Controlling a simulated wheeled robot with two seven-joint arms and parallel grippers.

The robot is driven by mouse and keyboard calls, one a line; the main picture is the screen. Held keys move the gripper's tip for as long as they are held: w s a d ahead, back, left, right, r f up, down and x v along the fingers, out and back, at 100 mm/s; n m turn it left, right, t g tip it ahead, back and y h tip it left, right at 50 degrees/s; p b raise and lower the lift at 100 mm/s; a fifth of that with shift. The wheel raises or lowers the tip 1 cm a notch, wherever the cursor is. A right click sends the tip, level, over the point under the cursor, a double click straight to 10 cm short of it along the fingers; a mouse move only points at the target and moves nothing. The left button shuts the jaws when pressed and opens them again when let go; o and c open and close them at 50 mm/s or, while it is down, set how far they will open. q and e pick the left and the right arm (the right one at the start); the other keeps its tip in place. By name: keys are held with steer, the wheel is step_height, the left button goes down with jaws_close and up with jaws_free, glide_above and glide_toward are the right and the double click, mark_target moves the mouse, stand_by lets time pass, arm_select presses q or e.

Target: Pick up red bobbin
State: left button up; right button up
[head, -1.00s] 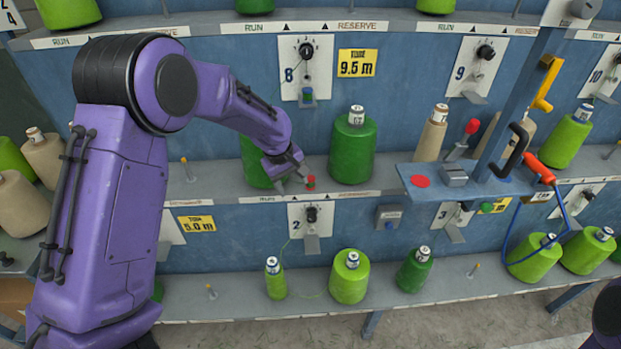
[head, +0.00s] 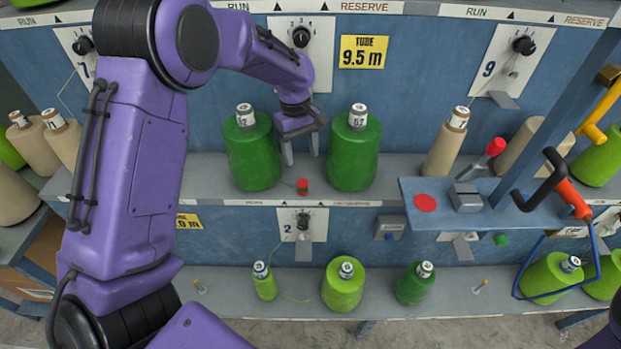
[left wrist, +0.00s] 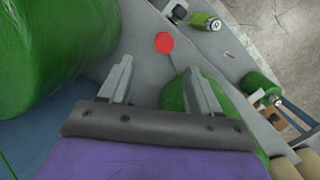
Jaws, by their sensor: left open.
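The small red bobbin (head: 302,186) stands near the front edge of the middle shelf, between and in front of two big dark green cones. It also shows in the left wrist view (left wrist: 165,43) as a red disc, beyond the fingertips. My left gripper (head: 301,160) is open and empty, pointing down between the two cones, behind and above the bobbin. Its two fingers show apart in the left wrist view (left wrist: 160,75), with nothing between them. I cannot tell whether a finger touches a cone. My right gripper is not in view.
The left dark green cone (head: 252,150) and right dark green cone (head: 352,150) leave a narrow gap. A blue bracket (head: 540,215) with a red disc and tools juts out at right. Lime cones stand on the lower shelf (head: 440,285). A blue panel rises behind.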

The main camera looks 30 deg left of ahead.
mark_target(302, 183)
arm_select(q)
steer(key=f, duration=0.3)
steer(key=s+f+p, duration=0.1)
steer(key=f, duration=0.2)
steer(key=d+f+p, duration=0.1)
steer(key=f, duration=0.2)
steer(key=shift+s+d+f, duration=0.1)
steer(key=shift+s+f, duration=0.2)
steer(key=shift+f, duration=0.3)
steer(key=c, duration=1.1)
